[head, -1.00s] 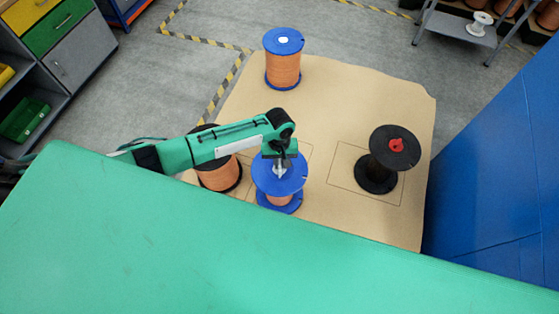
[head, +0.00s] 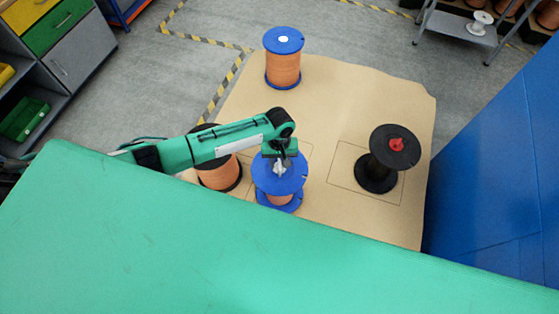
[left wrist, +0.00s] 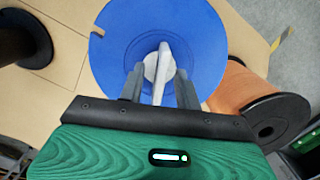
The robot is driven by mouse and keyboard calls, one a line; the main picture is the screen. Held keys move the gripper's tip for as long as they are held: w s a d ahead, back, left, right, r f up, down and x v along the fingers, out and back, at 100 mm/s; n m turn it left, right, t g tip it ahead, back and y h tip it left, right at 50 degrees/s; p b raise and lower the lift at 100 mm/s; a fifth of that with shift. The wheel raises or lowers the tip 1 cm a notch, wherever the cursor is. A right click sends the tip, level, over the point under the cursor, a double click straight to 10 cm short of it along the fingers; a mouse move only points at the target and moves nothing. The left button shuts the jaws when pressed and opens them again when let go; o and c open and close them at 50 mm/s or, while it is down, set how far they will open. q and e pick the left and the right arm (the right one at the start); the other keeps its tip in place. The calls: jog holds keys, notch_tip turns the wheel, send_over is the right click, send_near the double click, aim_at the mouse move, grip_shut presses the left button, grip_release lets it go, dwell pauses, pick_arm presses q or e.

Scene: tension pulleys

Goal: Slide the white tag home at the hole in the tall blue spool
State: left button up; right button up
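A blue-flanged spool with orange winding (head: 297,180) stands upright at the near middle of the brown board. The white tag (head: 279,167) is at the hole in its top flange. In the left wrist view the tag (left wrist: 161,68) has a round white base on the blue flange (left wrist: 118,45) and a thin upright fin. My left gripper (left wrist: 160,88) is above the flange, open, with one finger on each side of the fin and small gaps. How deep the tag sits is hidden. My right gripper is not in view.
Another blue spool (head: 283,70) with a white top centre stands at the far left of the board. A black spool with orange winding (head: 219,176) is close beside the near blue one. A black spool (head: 378,172) with a red tag (head: 396,144) stands right.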

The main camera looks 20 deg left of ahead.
pick_arm(q)
notch_tip(320, 180, up, 14)
jog(key=w, duration=0.1)
jog(key=shift+w+a+f+b, duration=0.15)
jog(key=shift+w+a+b, duration=0.15)
jog(key=shift+b, duration=0.15)
